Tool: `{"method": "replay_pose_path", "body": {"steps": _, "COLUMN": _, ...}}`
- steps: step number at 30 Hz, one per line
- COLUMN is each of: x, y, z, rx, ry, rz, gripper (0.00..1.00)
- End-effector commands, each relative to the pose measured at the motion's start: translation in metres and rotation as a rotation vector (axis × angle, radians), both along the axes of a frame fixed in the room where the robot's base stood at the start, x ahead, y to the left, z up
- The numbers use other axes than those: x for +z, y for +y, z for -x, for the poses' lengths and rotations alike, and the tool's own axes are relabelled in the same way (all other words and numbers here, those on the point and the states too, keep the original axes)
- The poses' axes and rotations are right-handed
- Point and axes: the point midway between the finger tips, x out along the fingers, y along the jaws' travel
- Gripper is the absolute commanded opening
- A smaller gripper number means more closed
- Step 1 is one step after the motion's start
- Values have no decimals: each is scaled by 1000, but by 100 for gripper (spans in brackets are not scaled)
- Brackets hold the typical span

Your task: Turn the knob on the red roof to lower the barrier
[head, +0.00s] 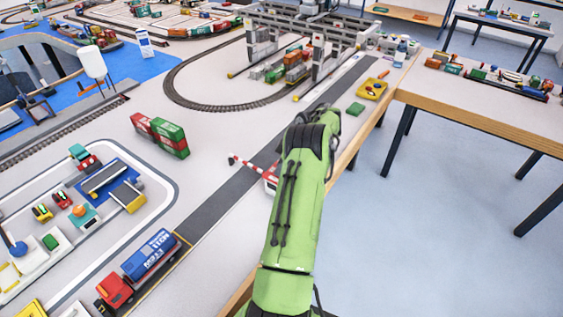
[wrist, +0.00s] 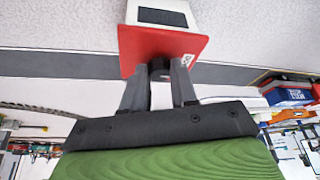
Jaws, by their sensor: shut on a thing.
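A small booth with white walls, a dark window and a red roof (wrist: 140,47) fills the top of the wrist view. A dark round knob (wrist: 160,71) sits on the roof. My gripper (wrist: 160,74) is shut on the knob, one finger on each side. In the head view part of the booth (head: 270,183) shows left of my green arm, which hides the rest and my gripper. The red-and-white striped barrier (head: 245,164) reaches from the booth to the upper left, by the grey road. I cannot tell its exact tilt.
A truck with a blue container (head: 150,254) stands on the road at lower left. Red and green containers (head: 160,135) stand on the table left of the road. A gantry crane (head: 305,45) spans the far end. The table edge runs close by my arm, with open floor beyond.

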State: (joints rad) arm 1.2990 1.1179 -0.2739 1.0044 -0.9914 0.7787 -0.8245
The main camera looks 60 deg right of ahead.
Motion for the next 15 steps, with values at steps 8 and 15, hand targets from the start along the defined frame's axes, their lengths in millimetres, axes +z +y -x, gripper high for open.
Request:
{"method": "replay_pose_path", "body": {"steps": 8, "x": 0, "y": 0, "z": 0, "rx": 39, "ry": 1, "rz": 0, "gripper": 0}}
{"method": "replay_pose_path", "body": {"steps": 15, "x": 0, "y": 0, "z": 0, "rx": 41, "ry": 1, "rz": 0, "gripper": 0}}
